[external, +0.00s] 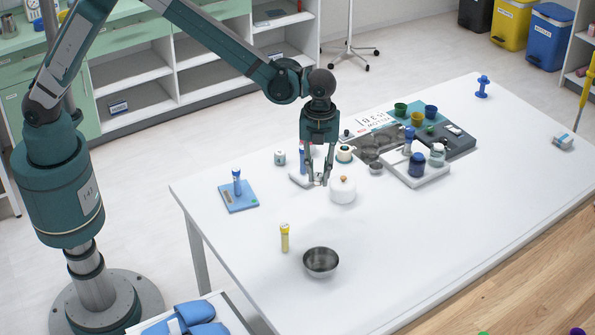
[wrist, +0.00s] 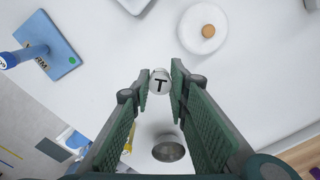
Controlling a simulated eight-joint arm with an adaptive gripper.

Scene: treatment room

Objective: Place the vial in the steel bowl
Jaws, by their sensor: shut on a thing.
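My gripper (external: 318,182) is above the table near its middle, fingers pointing down. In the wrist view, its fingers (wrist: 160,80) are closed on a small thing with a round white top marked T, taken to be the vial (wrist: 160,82). Its body is hidden below the top, and the fingers mostly hide it in the external view. The steel bowl (external: 321,262) stands empty near the table's front edge, apart from my gripper. The bowl also shows in the wrist view (wrist: 169,149), beyond the held vial.
A white lidded pot (external: 342,190) with an orange knob is close beside my gripper. A blue tube (external: 237,182) stands on a blue pad (external: 240,202). Trays with cups crowd the back; the right front is clear.

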